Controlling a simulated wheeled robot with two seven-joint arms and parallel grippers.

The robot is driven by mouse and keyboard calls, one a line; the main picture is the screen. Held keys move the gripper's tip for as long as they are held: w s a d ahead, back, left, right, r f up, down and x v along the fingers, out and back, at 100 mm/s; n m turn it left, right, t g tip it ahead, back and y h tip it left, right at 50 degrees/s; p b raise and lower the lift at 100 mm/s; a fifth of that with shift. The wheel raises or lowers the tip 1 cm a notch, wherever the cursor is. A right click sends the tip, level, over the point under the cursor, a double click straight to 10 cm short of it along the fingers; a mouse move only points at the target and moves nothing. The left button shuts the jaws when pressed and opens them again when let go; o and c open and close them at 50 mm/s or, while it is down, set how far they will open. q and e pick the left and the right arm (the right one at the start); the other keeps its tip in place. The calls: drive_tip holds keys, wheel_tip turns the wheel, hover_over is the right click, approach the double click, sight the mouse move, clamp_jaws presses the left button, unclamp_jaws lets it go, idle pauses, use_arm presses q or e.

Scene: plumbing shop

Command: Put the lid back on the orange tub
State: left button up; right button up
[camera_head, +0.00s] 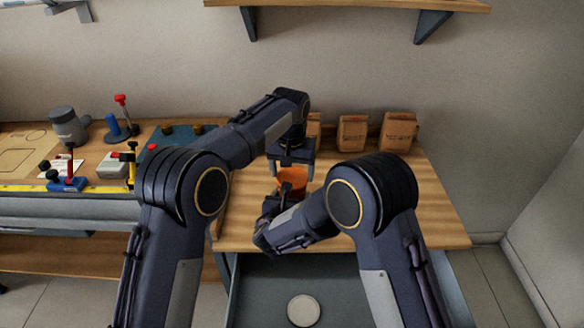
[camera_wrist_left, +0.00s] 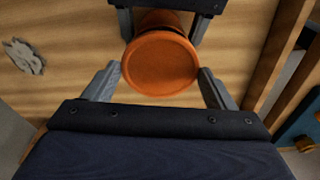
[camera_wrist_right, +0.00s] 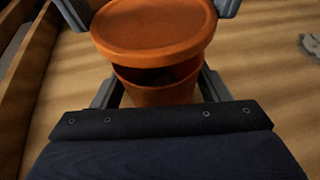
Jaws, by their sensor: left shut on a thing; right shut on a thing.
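The orange lid (camera_wrist_left: 160,64) is gripped at its rim between the fingers of my left gripper (camera_wrist_left: 158,74). In the right wrist view the lid (camera_wrist_right: 153,30) is above the open orange tub (camera_wrist_right: 160,94), with a dark gap between them. The tub is upright, with my right gripper (camera_wrist_right: 157,88) shut around its body. In the head view the tub (camera_head: 291,184) is partly hidden by my left gripper (camera_head: 292,163) above and my right gripper (camera_head: 284,192) in front. I cannot tell whether the tub touches the bench.
Several brown paper bags (camera_head: 352,133) stand at the back of the wooden bench (camera_head: 440,215). Tools and a grey mug (camera_head: 68,125) are at the left. A white disc (camera_head: 303,310) lies in the open drawer below. Bare bench lies to the right.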

use_arm(q)
drive_tip(key=shift+f, duration=0.1)
idle(0.3)
drive_tip(key=shift+f, duration=0.8)
drive_tip(key=shift+f, duration=0.55)
drive_tip(key=o, duration=0.9)
drive_tip(key=shift+o, duration=0.2)
wheel_tip(320, 180, up, 12)
drive_tip(key=s, duration=0.1)
drive_tip(key=shift+s+a, duration=0.15)
drive_tip(key=shift+s, duration=0.1)
drive_tip(key=shift+f, duration=0.1)
use_arm(e)
drive_tip(key=o, duration=1.4)
